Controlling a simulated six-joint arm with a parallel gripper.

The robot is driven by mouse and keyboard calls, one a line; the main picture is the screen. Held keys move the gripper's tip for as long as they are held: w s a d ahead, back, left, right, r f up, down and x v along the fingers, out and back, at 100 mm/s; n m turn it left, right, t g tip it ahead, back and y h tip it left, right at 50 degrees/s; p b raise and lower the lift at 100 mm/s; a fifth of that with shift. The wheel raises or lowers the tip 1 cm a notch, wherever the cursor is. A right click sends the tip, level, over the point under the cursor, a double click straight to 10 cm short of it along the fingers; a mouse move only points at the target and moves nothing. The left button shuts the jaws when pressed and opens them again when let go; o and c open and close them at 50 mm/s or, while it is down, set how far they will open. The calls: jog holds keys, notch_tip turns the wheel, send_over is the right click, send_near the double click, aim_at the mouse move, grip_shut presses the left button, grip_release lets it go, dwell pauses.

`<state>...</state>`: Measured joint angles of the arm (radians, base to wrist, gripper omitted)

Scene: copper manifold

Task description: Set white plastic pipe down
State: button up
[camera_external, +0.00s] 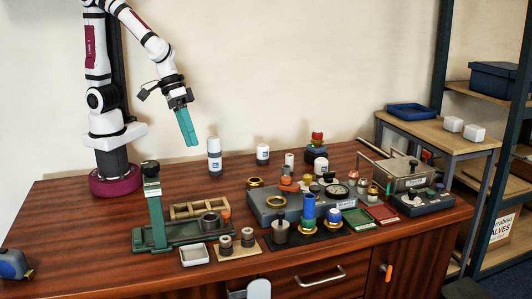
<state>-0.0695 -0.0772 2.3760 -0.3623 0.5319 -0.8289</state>
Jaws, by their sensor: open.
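My gripper (190,140) has teal fingers and hangs above the back left of the wooden table, pointing down. No pipe shows between its fingers. A small white upright cylinder (289,159) stands among the parts at the back middle and may be the white plastic pipe; at this size I cannot be sure. It is well to the right of my gripper and apart from it.
White labelled bottles (214,158) stand below and right of my gripper. A green press (156,210) stands at front left, with a white tray (194,254) beside it. A grey fixture (268,205) and several fittings crowd the middle.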

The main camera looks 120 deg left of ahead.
jog(key=s+a+r+m+g+y, duration=0.1)
jog(key=s+m+g, duration=0.1)
jog(key=s+m, duration=0.6)
jog(key=s+a+r+m+g+y, duration=0.1)
jog(key=s+a+m+g, duration=0.1)
jog(key=s+m, duration=0.6)
jog(key=s, duration=0.3)
jog(key=shift+s+a+r+g+y, duration=0.2)
jog(key=shift+a+r+g+y, duration=0.1)
jog(key=shift+r+g, duration=0.1)
